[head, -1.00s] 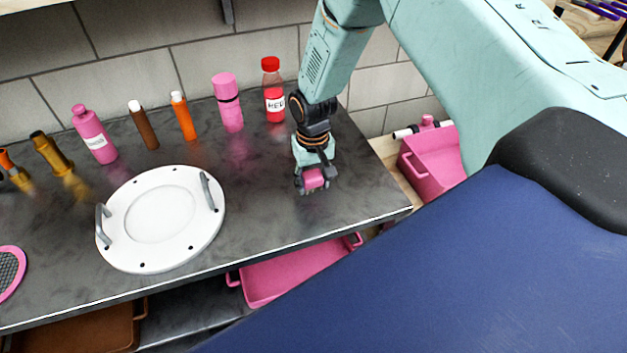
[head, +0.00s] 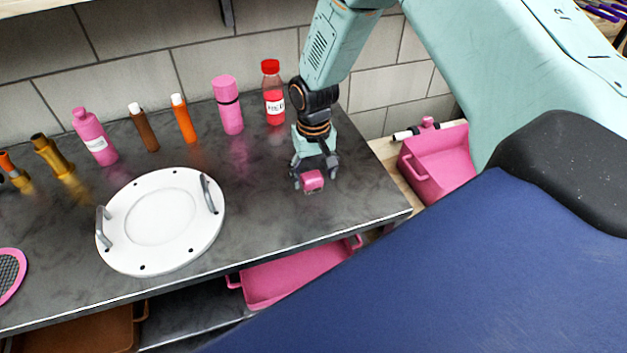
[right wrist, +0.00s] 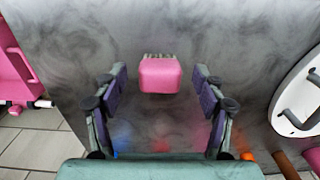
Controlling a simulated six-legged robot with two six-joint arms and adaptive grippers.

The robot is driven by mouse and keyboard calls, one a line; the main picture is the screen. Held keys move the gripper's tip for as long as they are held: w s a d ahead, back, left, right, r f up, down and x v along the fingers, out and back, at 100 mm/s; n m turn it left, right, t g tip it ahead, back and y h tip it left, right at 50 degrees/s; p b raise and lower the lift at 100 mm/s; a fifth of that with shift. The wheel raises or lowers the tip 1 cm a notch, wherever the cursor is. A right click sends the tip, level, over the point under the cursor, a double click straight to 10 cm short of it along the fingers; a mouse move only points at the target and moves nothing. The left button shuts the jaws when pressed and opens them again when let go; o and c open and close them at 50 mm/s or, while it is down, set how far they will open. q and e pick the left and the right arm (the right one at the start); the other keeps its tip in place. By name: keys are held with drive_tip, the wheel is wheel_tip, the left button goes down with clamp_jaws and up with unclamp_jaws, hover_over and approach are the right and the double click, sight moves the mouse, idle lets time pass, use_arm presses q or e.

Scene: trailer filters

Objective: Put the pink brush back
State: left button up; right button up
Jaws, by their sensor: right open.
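The pink brush (head: 313,181) is a small pink block on the dark counter, right of the white round plate. In the right wrist view the pink brush (right wrist: 160,75) shows pale bristles along its far edge. My right gripper (head: 314,176) is over the counter at the brush. Its fingers are spread wide, and in the right wrist view the gripper (right wrist: 158,85) has clear gaps on both sides of the brush, which lies just beyond the fingertips. My left gripper is not in view.
The white round plate (head: 205,235) with grey handles lies on the counter (head: 265,225). Several bottles, including a red one (head: 273,95), line the back wall. A pink bin (head: 437,165) stands right of the counter; a pink tray (head: 295,272) is below its front edge.

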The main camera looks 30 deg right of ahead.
sight(314, 178)
wheel_tip(314, 178, up, 8)
drive_tip(key=shift+w+f, duration=0.15)
drive_tip(key=shift+s+r, duration=0.2)
drive_tip(key=shift+r, duration=0.4)
drive_tip(key=shift+w+f, duration=0.1)
drive_tip(key=shift+w, duration=0.05)
